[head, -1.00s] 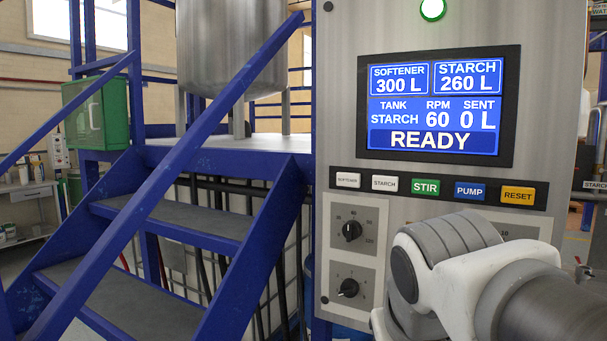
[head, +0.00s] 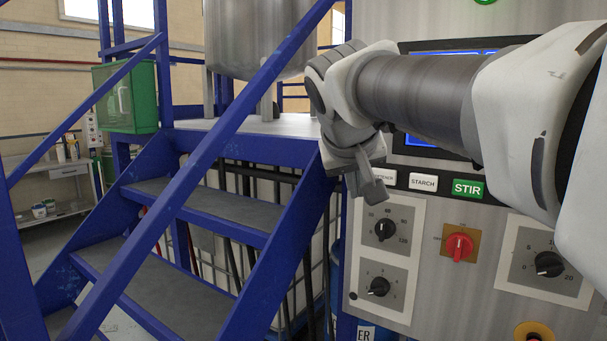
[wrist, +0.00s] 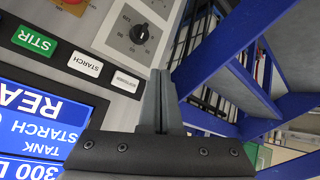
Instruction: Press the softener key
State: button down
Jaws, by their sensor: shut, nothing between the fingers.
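The softener key (head: 387,177) is a small white key at the left end of the key row; my gripper hides its left part in the head view. It shows whole, upside down, in the wrist view (wrist: 125,80). My gripper (head: 376,193) is shut and empty, its fingers in front of the panel at the key's left and slightly below it. In the wrist view the fingertips (wrist: 161,74) appear beside the softener key. I cannot tell whether they touch the panel.
The white starch key (head: 423,183) and green stir key (head: 467,188) lie to the right. Below are black knobs (head: 385,230) and a red switch (head: 459,246). My arm covers most of the display (wrist: 38,125). Blue stairs (head: 215,207) stand close on the left.

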aim_at(379, 173)
jog(key=shift+w+d+p, duration=0.5)
jog(key=shift+w+d, duration=0.35)
jog(key=shift+w, duration=0.35)
jog(key=shift+w+d+p, duration=0.5)
jog(key=shift+w+d, duration=0.4)
jog(key=shift+w, duration=0.25)
jog(key=shift+w+d+p, duration=0.5)
jog(key=shift+w+d, duration=0.35)
jog(key=shift+w, duration=0.35)
jog(key=shift+w+d, duration=0.25)
jog(key=shift+w, duration=0.1)
jog(key=shift+w+d+p, duration=0.3)
jog(key=shift+w, duration=0.1)
dwell(0.6)
jog(key=shift+s+a+b, duration=0.45)
jog(key=shift+s+a, duration=0.1)
jog(key=shift+s, duration=0.2)
